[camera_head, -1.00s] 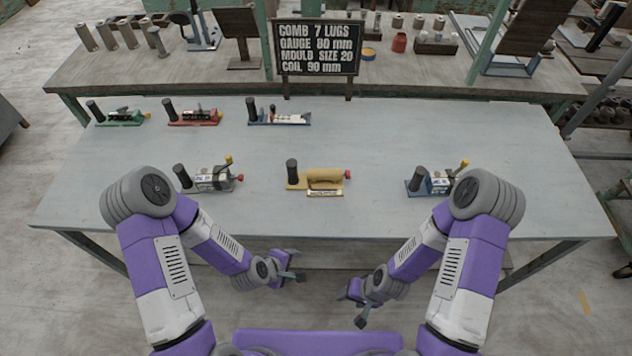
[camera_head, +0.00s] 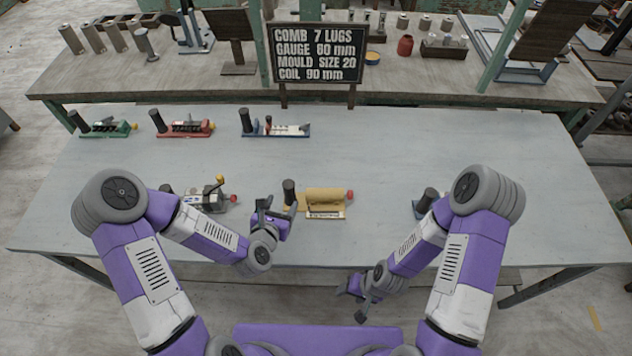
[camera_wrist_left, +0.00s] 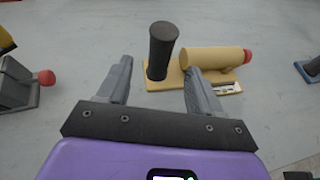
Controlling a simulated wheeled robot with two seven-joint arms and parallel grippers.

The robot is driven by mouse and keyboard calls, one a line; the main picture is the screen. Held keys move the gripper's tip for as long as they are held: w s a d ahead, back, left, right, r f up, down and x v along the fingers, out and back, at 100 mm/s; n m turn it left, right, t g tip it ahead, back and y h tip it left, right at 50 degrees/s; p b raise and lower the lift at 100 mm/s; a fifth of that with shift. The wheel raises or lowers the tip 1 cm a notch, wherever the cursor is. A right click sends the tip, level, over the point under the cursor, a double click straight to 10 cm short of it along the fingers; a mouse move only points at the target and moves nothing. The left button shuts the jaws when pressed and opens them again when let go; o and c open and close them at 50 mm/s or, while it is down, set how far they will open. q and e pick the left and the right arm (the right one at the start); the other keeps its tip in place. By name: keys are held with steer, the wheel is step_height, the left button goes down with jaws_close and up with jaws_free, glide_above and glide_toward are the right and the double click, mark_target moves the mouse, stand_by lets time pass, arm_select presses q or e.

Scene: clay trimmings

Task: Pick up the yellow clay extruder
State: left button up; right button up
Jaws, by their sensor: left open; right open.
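The yellow clay extruder (camera_head: 325,199) lies on the near middle of the grey table, with a black upright handle at its left end and a red knob at its right end. In the left wrist view the extruder (camera_wrist_left: 215,58) is just beyond the fingertips, its black handle between the two finger lines. My left gripper (camera_head: 272,208) is open and empty, over the table just left of the extruder; it also shows in the left wrist view (camera_wrist_left: 158,80). My right gripper (camera_head: 353,300) is open and empty, in front of the table's near edge.
A grey-white tool (camera_head: 205,198) stands left of my left gripper, and a blue tool (camera_head: 420,207) is partly hidden behind my right arm. Green (camera_head: 103,127), red (camera_head: 184,126) and blue-white (camera_head: 276,128) tools form a back row. A sign (camera_head: 316,53) stands behind. The table's middle right is clear.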

mark_target(287, 192)
arm_select(q)
steer(key=shift+w+r+n, duration=0.15)
steer(key=shift+w+n, duration=0.15)
steer(key=shift+w, duration=0.2)
steer(key=shift+w+b, duration=0.25)
steer(key=shift+b, duration=0.2)
steer(key=shift+w+f+b, duration=0.2)
steer(key=shift+f+b, duration=0.05)
steer(key=shift+b, duration=0.6)
steer(key=shift+w+d+f+b, duration=0.1)
steer(key=shift+w+d+b, duration=0.05)
steer(key=shift+w+b, duration=0.2)
steer(key=shift+b+x, duration=0.35)
steer(key=shift+x, duration=2.25)
steer(key=shift+d, duration=0.2)
jaws_close()
